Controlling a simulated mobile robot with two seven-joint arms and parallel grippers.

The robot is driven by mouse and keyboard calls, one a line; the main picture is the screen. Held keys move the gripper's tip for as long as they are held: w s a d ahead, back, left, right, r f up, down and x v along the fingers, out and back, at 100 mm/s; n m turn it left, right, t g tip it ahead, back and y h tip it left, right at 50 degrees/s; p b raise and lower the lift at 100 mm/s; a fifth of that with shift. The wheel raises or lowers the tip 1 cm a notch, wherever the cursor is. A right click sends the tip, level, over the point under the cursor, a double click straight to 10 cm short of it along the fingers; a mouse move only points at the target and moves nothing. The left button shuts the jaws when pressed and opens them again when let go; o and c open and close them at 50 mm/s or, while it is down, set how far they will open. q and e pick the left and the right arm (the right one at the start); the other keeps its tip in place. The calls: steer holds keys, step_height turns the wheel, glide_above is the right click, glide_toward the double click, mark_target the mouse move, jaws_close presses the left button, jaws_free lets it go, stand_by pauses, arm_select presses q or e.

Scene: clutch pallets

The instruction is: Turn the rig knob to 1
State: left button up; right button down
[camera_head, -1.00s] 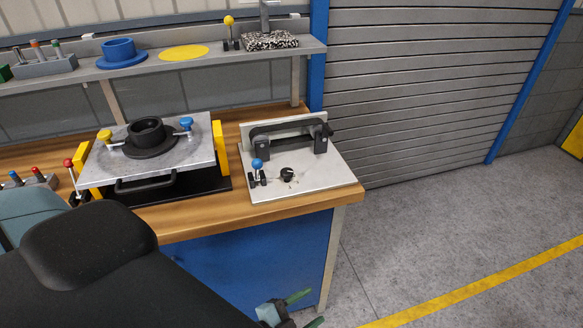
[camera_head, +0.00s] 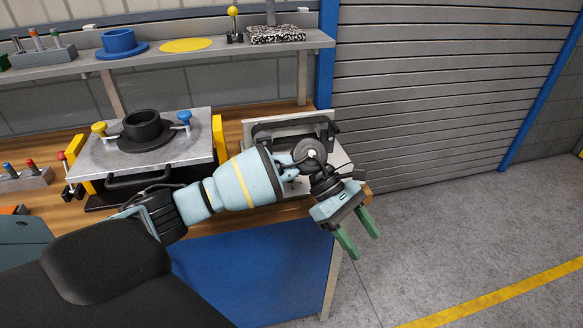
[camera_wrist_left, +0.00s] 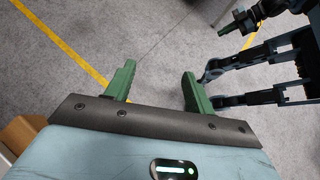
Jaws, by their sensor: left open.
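The rig (camera_head: 342,158) is a pale plate with a black bar handle (camera_head: 290,130) at the right end of the wooden bench. My left forearm crosses in front of it and hides its front part, so the knob and its marks are not visible. My left gripper (camera_head: 366,246) is open and empty, past the bench's front right corner, with its green fingers pointing down over the floor. In the left wrist view the fingers (camera_wrist_left: 158,70) are spread apart with only grey floor between them.
Left of the rig stands a grey plate fixture (camera_head: 95,158) with a black ring (camera_head: 142,130) and yellow and blue knobs. A shelf (camera_head: 215,53) above holds a blue flanged part (camera_head: 120,43) and other parts. The floor (camera_head: 460,240) to the right is clear.

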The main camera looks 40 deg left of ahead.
arm_select(q)
steer(key=w+a+r+m+y, duration=0.1)
steer(key=w+a+r+y, duration=0.1)
steer(key=a, duration=0.5)
steer(key=w+a+r+m+t+y, duration=0.1)
steer(key=a+r+y, duration=0.3)
steer(key=a, duration=0.4)
steer(key=w+a+r+m+y+b, duration=0.1)
steer(key=w+a+r+y, duration=0.2)
steer(key=a, duration=0.4)
steer(key=shift+w+a+r+t+y, duration=0.15)
steer(key=shift+r+y, duration=0.1)
steer(key=shift+r, duration=0.3)
steer(key=shift+w+r+t+y, duration=0.15)
steer(key=shift+r+y, duration=0.1)
steer(key=shift+r, duration=0.25)
steer(key=shift+f, duration=3.95)
arm_select(e)
steer(key=shift+s+f, duration=0.6)
steer(key=shift+f, duration=0.1)
arm_select(q)
steer(key=c, duration=1)
arm_select(e)
steer(key=shift+w, duration=0.3)
